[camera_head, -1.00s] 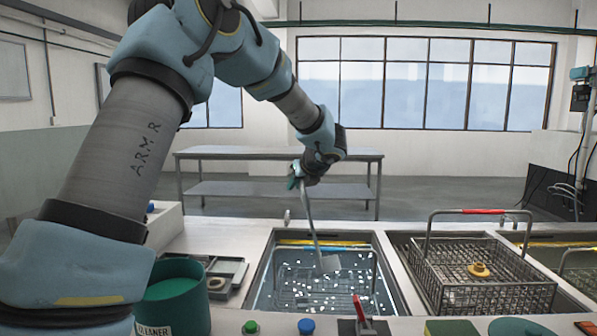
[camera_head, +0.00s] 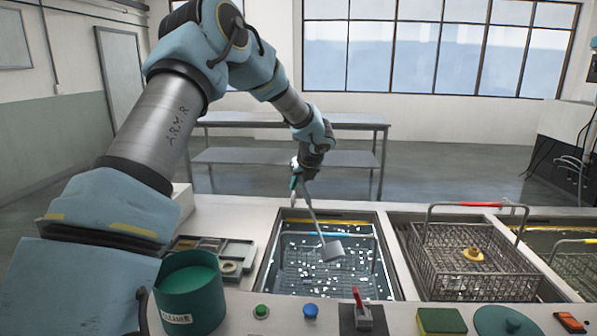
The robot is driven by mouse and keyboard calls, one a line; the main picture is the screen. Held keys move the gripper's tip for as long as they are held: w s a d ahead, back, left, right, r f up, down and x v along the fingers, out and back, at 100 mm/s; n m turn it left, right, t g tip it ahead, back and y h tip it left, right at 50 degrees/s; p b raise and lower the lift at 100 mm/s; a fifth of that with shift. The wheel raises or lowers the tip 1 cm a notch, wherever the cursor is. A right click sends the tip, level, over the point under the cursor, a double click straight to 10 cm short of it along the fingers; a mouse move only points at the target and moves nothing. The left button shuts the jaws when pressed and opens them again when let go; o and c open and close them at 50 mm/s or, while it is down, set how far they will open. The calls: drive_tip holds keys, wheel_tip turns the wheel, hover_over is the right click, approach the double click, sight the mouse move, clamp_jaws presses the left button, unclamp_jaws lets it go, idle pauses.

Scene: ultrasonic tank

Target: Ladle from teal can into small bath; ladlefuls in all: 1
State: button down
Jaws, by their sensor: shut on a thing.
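My gripper (camera_head: 297,184) is shut on the upper end of a thin metal ladle handle. The ladle (camera_head: 332,250) hangs down and to the right, its small grey cup over the left bath (camera_head: 262,283). The cup looks tilted. I cannot tell whether it touches the liquid or what it holds. The left bath, which looks like the small bath, holds dark liquid with bright specks and a wire basket. The teal can (camera_head: 192,312), labelled CLEANER, stands at the front left, open, with green inside.
A wire basket (camera_head: 470,285) with a red-topped handle and a yellow piece sits in the middle bath. Another bath is at the right. A parts tray (camera_head: 232,252) lies between can and left bath. Buttons and a red switch (camera_head: 360,300) line the front edge.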

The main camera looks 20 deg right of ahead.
drive_tip(key=w+f+g+b, duration=0.3)
drive_tip(key=f+g, duration=0.6)
drive_tip(key=f, duration=0.8)
drive_tip(key=shift+w+g+h, duration=0.15)
drive_tip(key=shift+g+h, duration=0.15)
drive_tip(key=shift+a+b, duration=0.1)
drive_tip(key=shift+b, duration=0.2)
idle(0.4)
